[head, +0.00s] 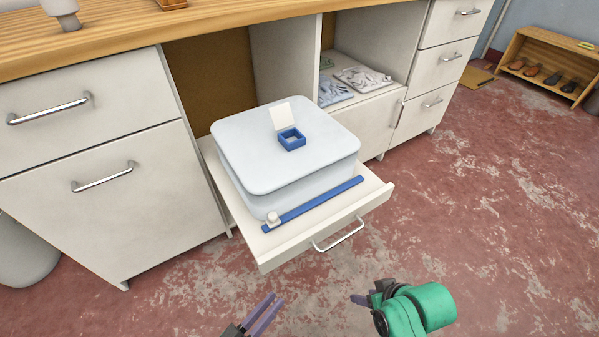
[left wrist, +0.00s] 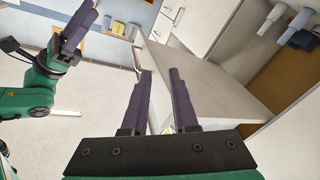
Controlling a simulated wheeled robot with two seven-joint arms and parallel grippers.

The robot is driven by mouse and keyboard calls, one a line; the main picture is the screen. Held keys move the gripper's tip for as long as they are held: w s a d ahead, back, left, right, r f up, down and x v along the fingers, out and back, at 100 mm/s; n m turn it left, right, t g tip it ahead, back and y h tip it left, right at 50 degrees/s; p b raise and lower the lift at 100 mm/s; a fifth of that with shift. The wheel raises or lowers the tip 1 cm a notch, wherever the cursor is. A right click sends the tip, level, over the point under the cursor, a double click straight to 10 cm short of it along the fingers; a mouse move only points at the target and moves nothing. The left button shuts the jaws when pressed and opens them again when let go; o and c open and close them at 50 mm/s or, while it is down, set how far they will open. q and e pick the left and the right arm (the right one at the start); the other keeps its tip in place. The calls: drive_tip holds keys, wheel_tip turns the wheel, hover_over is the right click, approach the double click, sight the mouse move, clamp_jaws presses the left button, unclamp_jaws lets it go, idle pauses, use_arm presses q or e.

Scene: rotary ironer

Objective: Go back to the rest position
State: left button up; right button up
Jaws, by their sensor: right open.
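My left gripper (head: 265,312) is low in the head view, in front of the pulled-out shelf and apart from it. In the left wrist view its two dark purple fingers (left wrist: 161,78) stand apart with nothing between them. My right gripper (head: 366,298) is to its right over the floor, open, its fingers partly hidden by its green arm. The white ironer (head: 240,143) sits on the pulled-out shelf (head: 285,248). A blue bar (head: 315,204) with a white knob runs along its front. A small blue frame (head: 291,140) with a raised white flap is on top.
The wooden worktop (head: 110,38) runs above white drawers (head: 100,190) at the left. An open compartment holds folded cloths (head: 363,78). A wooden shoe rack (head: 545,66) stands at the far right. A grey bin (head: 22,255) is at the left edge. The red floor in front is clear.

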use_arm(q)
drive_tip(key=w+f+g+y, duration=0.1)
drive_tip(key=w+g+y, duration=0.15)
drive_tip(key=w, duration=0.35)
drive_tip(key=a+g+y, duration=0.5)
drive_tip(key=a, duration=0.1)
drive_tip(key=s+a+g+y+p, duration=0.2)
drive_tip(key=s+a+p, duration=0.4)
drive_tip(key=s+p, duration=0.5)
drive_tip(key=s+a+g+y+p, duration=0.2)
drive_tip(key=s+a+p, duration=0.5)
drive_tip(key=s+p, duration=0.5)
drive_tip(key=g+p, duration=0.1)
drive_tip(key=p, duration=0.6)
drive_tip(key=shift+f+g+p, duration=0.3)
drive_tip(key=shift+f+g, duration=0.05)
drive_tip(key=shift+f, duration=0.05)
use_arm(e)
drive_tip(key=s+d+f+g+h, duration=0.1)
drive_tip(key=s+d, duration=0.4)
drive_tip(key=s, duration=0.4)
drive_tip(key=s+d+f+g+h, duration=0.1)
drive_tip(key=s+d, duration=0.4)
drive_tip(key=s, duration=0.5)
drive_tip(key=shift+f+g+h, duration=0.3)
drive_tip(key=shift+g, duration=0.2)
